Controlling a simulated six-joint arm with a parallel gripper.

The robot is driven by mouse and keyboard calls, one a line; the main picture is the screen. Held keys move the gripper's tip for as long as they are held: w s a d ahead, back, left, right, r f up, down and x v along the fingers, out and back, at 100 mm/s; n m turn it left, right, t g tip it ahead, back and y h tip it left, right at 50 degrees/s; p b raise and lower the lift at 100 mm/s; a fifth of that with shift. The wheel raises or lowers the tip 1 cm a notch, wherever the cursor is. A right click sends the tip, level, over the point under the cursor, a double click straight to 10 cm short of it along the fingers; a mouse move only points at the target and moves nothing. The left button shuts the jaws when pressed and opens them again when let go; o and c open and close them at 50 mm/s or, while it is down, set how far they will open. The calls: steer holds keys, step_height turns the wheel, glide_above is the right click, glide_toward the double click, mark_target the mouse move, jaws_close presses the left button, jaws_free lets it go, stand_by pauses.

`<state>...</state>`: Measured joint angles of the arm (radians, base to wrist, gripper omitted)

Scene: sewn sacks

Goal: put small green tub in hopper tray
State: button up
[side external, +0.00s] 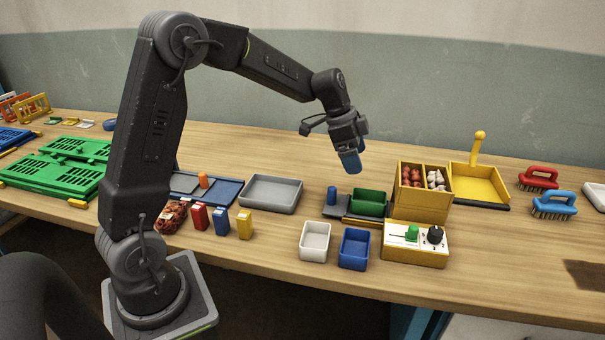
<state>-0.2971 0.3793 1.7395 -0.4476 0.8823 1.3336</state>
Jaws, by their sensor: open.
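The small green tub (370,201) sits upright on a low dark base, just left of the yellow two-compartment box. My gripper (350,162), with blue fingertips, points down in the air above and behind the tub. It is open and nothing shows between its fingers. No thing is plainly marked as the hopper tray. A yellow tray (472,184) with an upright post stands right of the box, and a shallow grey tray (271,193) lies left of the tub; I cannot tell which is meant.
A blue peg (332,195) stands beside the tub. The yellow box (420,208) holds red and white pieces, with a control panel (415,250) in front. White (315,241) and blue (354,249) tubs stand near the front edge. Brushes (553,205) lie at right.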

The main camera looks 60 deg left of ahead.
steer(key=s+d+r+n+y, duration=0.1)
steer(key=s+d+r+n, duration=0.1)
steer(key=s+d+r, duration=0.35)
steer(key=s+d+n+t+y, duration=0.1)
steer(key=s+n, duration=0.2)
steer(key=s, duration=0.8)
steer(key=s+d+r+n+t+y, duration=0.1)
steer(key=s+d+n, duration=0.1)
steer(key=s, duration=0.9)
steer(key=shift+s+d+r+n, duration=0.2)
steer(key=shift+s+d+n, duration=0.1)
steer(key=shift+n, duration=0.6)
steer(key=shift+w, duration=0.1)
